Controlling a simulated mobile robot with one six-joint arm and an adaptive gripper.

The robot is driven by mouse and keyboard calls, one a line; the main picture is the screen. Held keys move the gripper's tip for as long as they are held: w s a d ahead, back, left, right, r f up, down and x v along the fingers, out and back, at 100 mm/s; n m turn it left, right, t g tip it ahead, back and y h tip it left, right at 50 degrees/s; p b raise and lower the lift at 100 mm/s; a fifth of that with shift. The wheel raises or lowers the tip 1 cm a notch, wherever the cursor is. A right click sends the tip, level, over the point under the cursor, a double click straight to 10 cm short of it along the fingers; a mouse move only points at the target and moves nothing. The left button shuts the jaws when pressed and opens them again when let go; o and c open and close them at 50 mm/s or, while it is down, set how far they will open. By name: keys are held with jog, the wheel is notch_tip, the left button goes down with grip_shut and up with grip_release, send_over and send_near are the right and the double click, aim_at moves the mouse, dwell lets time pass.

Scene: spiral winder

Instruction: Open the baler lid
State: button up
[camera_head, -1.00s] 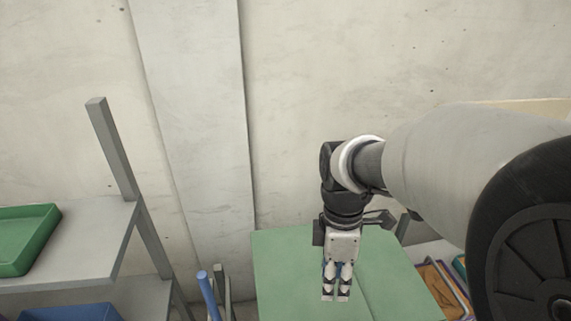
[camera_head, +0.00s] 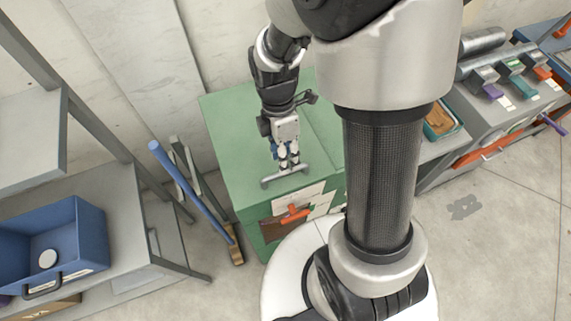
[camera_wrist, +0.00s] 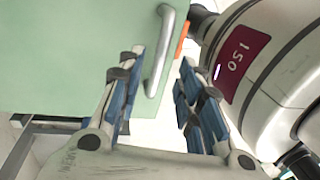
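The baler is a green box with a flat green lid (camera_head: 235,130) against the wall; the lid lies shut. A grey bar handle (camera_head: 268,181) sits along the lid's front edge. It also shows in the wrist view (camera_wrist: 163,60). My gripper (camera_head: 287,165) points down at the handle from above. In the wrist view my gripper (camera_wrist: 160,95) is open, with blue-padded fingers apart and the handle's lower end showing in the gap between them. I cannot tell whether the fingers touch it. An orange-red latch (camera_head: 293,213) is on the baler's front.
Left of the baler, a blue-handled broom (camera_head: 178,175) leans by a grey shelf (camera_head: 165,235) holding a blue bin (camera_head: 75,245). On the right stands a bench with coloured-handled items (camera_head: 515,75). The floor at the lower right (camera_head: 500,240) is clear.

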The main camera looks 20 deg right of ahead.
jog(key=shift+s+f+b, duration=0.15)
jog(key=shift+s+f, duration=0.05)
jog(key=shift+f, duration=0.75)
jog(key=shift+s+f+b, duration=0.15)
jog(key=shift+f, duration=0.75)
jog(key=shift+c, duration=0.4)
grip_shut()
